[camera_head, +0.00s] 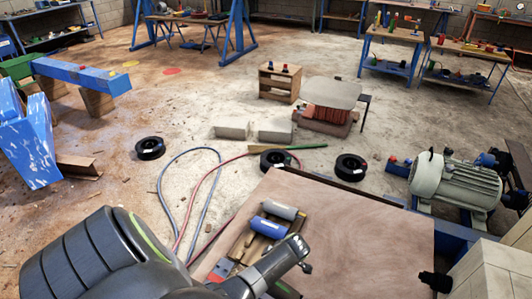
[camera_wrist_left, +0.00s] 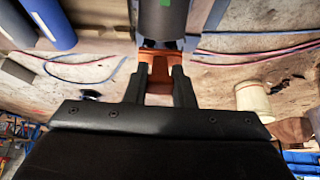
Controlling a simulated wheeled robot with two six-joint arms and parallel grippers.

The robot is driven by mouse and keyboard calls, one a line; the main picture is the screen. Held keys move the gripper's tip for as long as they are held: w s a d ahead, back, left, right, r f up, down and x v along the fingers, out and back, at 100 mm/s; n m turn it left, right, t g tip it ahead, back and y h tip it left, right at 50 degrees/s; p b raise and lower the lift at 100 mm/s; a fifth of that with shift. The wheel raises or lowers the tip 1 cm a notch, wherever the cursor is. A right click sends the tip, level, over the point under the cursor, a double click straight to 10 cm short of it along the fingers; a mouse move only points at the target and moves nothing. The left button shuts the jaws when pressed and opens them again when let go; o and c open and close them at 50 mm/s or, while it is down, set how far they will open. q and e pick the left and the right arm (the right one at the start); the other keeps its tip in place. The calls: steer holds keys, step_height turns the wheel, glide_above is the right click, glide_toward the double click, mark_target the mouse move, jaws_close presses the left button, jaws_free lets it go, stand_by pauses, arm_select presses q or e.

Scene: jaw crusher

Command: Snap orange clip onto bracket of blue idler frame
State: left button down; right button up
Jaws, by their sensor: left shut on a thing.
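My left gripper (camera_wrist_left: 158,82) is shut on the orange clip (camera_wrist_left: 158,66), which sits between its fingertips in the left wrist view. Just beyond the clip is a dark grey cylinder (camera_wrist_left: 163,18) with small bluish parts beside its end; I cannot tell whether the clip touches them. In the head view my left gripper (camera_head: 303,258) is over the brown tabletop (camera_head: 370,225), and the clip is hidden there. A blue roller (camera_head: 267,227) and a grey roller (camera_head: 280,210) lie close by it. I cannot make out the bracket clearly.
The right part of the tabletop is bare. A grey motor (camera_head: 455,182) stands beyond its right edge. Black rings (camera_head: 350,167) and hoses (camera_head: 208,165) lie on the floor behind and left. A blue beam (camera_head: 85,75) rests on wooden blocks at far left.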

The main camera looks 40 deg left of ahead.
stand_by(0.4)
arm_select(q)
steer(key=shift+b+x, duration=0.55)
steer(key=shift+x, duration=0.5)
steer(key=c, duration=1.1)
jaws_free()
steer(key=shift+c, duration=0.2)
steer(key=p+v, duration=0.1)
steer(key=v, duration=1.6)
steer(key=shift+r+p, duration=0.2)
steer(key=shift+p, duration=0.2)
steer(key=shift+d, duration=0.1)
